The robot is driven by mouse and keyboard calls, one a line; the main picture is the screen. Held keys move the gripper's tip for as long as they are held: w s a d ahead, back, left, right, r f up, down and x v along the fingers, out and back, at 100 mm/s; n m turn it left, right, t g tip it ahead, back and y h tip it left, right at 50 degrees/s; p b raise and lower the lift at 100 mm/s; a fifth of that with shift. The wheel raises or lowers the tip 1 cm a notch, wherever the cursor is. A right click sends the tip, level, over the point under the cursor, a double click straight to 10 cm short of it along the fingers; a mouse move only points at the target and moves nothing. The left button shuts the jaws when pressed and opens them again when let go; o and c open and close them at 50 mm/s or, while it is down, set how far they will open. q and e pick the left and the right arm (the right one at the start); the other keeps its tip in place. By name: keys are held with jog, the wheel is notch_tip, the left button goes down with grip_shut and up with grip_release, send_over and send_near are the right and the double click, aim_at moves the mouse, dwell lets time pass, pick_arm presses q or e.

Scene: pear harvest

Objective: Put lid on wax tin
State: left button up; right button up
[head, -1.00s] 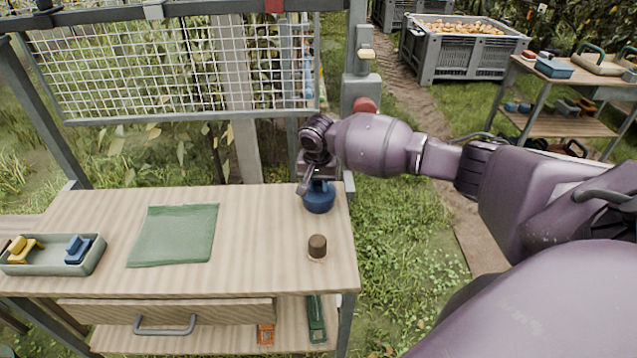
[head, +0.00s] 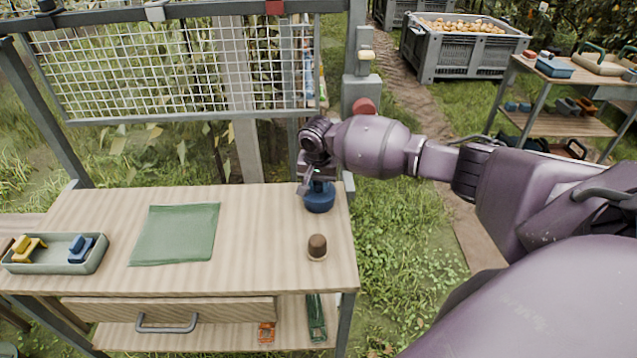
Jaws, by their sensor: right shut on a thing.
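My right gripper (head: 317,187) points down over the back right corner of the wooden table. It is shut on a blue round thing (head: 319,203), at its top. I cannot tell whether this is the lid, the tin or both together, or whether it rests on the table, as the gripper covers its upper part. A small brown cylinder (head: 317,244) with a pale edge at its base stands upright nearer the front right. I cannot tell whether it is the wax tin. My left gripper is not in view.
On the wooden table (head: 270,225) lies a green cloth (head: 176,235). A grey-green tray (head: 55,267) with yellow and blue things stands at the left. A wire mesh panel (head: 190,75) rises behind. The table between cloth and brown cylinder is clear.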

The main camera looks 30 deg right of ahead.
jog(key=shift+f, duration=0.45)
jog(key=o, duration=0.6)
